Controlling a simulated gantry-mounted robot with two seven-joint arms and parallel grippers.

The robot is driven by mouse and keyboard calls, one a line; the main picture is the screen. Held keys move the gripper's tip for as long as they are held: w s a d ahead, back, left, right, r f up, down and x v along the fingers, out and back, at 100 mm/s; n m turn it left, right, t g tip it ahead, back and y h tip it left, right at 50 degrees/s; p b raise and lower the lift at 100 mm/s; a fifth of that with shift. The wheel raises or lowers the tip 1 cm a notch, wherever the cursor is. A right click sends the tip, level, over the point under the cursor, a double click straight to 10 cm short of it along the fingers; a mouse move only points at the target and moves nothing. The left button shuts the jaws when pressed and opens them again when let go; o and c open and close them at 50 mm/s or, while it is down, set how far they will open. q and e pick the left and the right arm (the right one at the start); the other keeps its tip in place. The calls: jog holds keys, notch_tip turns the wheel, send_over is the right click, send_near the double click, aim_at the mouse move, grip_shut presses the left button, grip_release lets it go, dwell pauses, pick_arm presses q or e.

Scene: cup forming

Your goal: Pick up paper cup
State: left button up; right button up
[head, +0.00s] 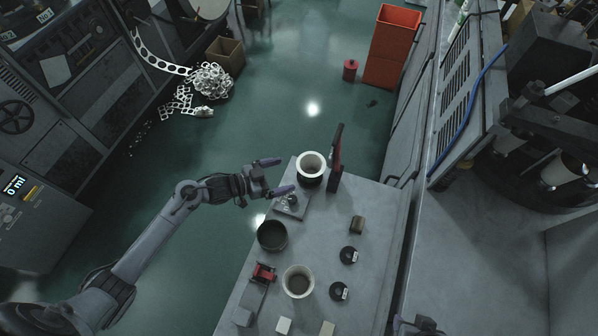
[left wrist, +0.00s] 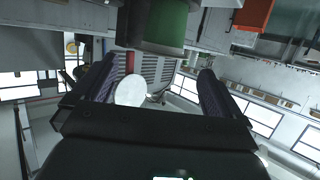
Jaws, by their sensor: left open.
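A white paper cup (head: 311,163) stands upright at the far end of the grey table, its lower part inside a dark sleeve or holder. A second white cup (head: 298,281) stands upright near the table's front. My left gripper (head: 276,177) is open and empty, with its purple fingers spread, just left of the far cup and apart from it. In the left wrist view the two fingers (left wrist: 155,80) are spread wide, with a white round shape (left wrist: 130,90) seen between them; I cannot tell what it is. My right gripper is not in view.
A dark round container (head: 272,236), a small metal fixture (head: 292,205), a red-topped tool (head: 264,272) and black discs (head: 348,255) sit on the table (head: 325,225). Green floor lies open beyond the table's left edge.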

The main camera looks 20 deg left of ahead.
pick_arm(q)
send_near(320, 162)
jog(key=f, duration=0.1)
jog(key=shift+x, duration=3.3)
jog(key=shift+r, duration=0.15)
jog(key=shift+c, duration=0.5)
jog(key=c, duration=0.9)
jog(key=shift+c, duration=0.2)
jog(key=shift+r, duration=0.15)
